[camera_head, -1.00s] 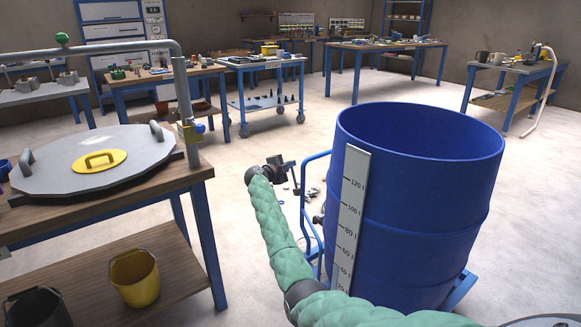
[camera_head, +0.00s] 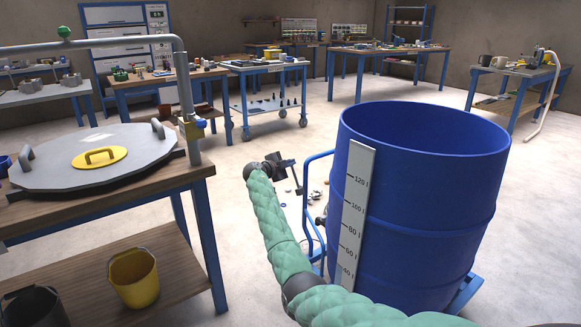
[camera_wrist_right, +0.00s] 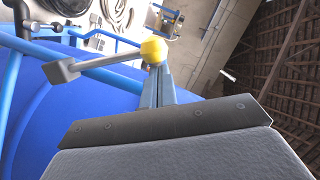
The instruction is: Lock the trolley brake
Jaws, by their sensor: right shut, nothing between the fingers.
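The blue trolley frame (camera_head: 307,205) stands beneath and beside a large blue drum (camera_head: 425,215). My right gripper (camera_head: 295,183), on the green-sleeved arm, is just left of the trolley's upright handle. In the right wrist view the shut, empty fingers (camera_wrist_right: 165,88) point at a yellow ball knob (camera_wrist_right: 153,51). A grey lever (camera_wrist_right: 110,61) runs left from the knob to a dark block. The fingertips are close to the knob; I cannot tell whether they touch it. Blue trolley tubing (camera_wrist_right: 78,31) passes behind the lever. My left gripper is not in view.
A wooden table (camera_head: 110,215) with a large grey lid (camera_head: 60,165) stands at left. A yellow bucket (camera_head: 133,278) is on its lower shelf. Small parts lie on the floor by the trolley. Open floor (camera_head: 250,135) lies beyond, with workbenches at the back.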

